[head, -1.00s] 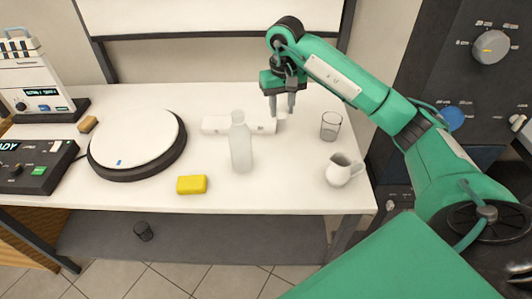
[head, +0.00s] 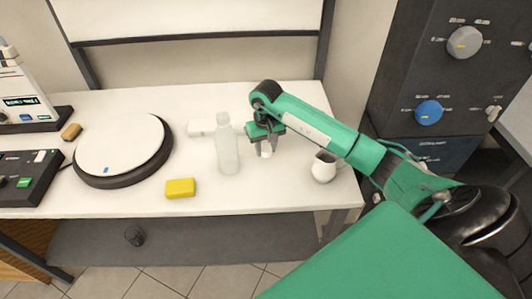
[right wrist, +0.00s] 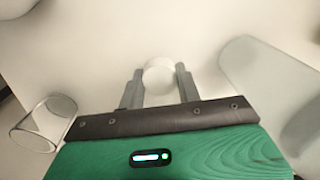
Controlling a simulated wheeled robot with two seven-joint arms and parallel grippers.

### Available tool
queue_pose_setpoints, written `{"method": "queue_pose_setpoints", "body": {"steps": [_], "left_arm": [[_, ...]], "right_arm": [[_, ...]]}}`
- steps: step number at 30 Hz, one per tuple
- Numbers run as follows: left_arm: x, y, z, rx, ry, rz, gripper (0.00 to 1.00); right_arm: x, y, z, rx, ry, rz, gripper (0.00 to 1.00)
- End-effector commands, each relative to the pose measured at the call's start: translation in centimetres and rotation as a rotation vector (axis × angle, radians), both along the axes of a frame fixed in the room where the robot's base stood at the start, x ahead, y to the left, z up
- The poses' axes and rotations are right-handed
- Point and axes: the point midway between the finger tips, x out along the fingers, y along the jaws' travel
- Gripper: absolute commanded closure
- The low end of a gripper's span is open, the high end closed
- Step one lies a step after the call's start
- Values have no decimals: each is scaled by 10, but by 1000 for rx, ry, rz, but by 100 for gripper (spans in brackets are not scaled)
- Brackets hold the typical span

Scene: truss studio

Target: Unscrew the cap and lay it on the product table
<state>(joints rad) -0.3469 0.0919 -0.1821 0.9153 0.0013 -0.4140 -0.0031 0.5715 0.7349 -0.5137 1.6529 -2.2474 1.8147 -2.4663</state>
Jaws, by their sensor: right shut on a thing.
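The translucent whitish bottle (head: 227,150) stands upright on the white product table (head: 230,193). Its top looks like a bare narrow neck. My right gripper (head: 266,150) is just to the right of the bottle, pointing down, and is shut on a small round white cap. In the right wrist view the cap (right wrist: 158,74) sits between the two fingertips, apart from the bottle (right wrist: 268,85) at the right. I cannot tell whether the cap touches the tabletop. My left gripper is not in view.
A clear glass (right wrist: 45,122) is near my right gripper, hidden in the head view. A white pitcher (head: 323,168) stands to the right. The front middle of the table is clear.

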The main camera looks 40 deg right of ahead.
Motion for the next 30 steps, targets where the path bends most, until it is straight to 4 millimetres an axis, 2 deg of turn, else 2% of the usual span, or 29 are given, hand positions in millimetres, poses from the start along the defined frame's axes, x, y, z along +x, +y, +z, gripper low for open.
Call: {"method": "queue_pose_setpoints", "body": {"steps": [3, 6, 17, 18, 21, 30], "left_arm": [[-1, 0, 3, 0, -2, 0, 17], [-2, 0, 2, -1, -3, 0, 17], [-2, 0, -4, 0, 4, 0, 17], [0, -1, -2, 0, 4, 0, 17], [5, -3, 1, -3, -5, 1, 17], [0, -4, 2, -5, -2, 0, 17]], "right_arm": [[-1, 1, -20, 2, 5, -1, 93], [-1, 0, -30, 1, 3, -2, 93], [0, 0, -34, -2, 1, 0, 93], [0, 0, -34, -1, 1, 0, 62], [0, 0, -33, -1, 1, 0, 45], [0, 0, -32, -1, 1, -1, 45]]}}
